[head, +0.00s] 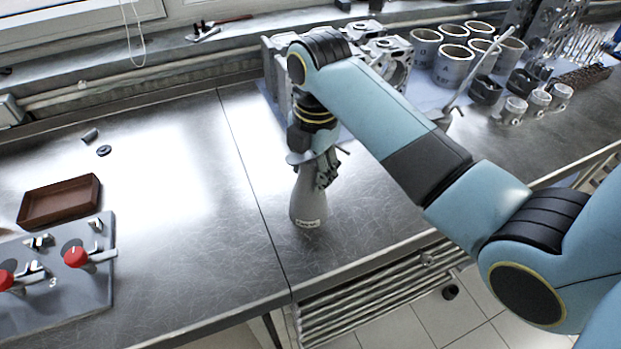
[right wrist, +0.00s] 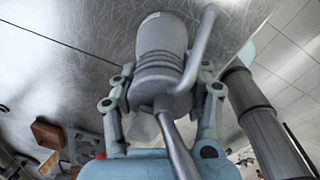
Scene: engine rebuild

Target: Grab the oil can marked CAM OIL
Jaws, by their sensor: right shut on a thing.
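A grey, cone-shaped oil can (head: 306,203) stands upright on the metal bench, near the front edge at the middle of the head view. A small pale label shows low on its side, too small to read. My right gripper (head: 324,168) comes down from above and is shut on the can's upper part. In the right wrist view, the can (right wrist: 162,52) lies between the two fingers of the gripper (right wrist: 164,92), with its ribbed body and bent spout showing. In the head view, the can's top is partly hidden by the gripper. My left gripper is not in view.
Behind my right arm, a grey thing with a slanting rod (head: 481,70) is partly hidden. Engine blocks (head: 393,62), cylinder sleeves (head: 453,64) and pistons (head: 515,108) stand at the back right. A brown tray (head: 60,201) and a red-knobbed fixture (head: 85,285) are left. The bench middle is clear.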

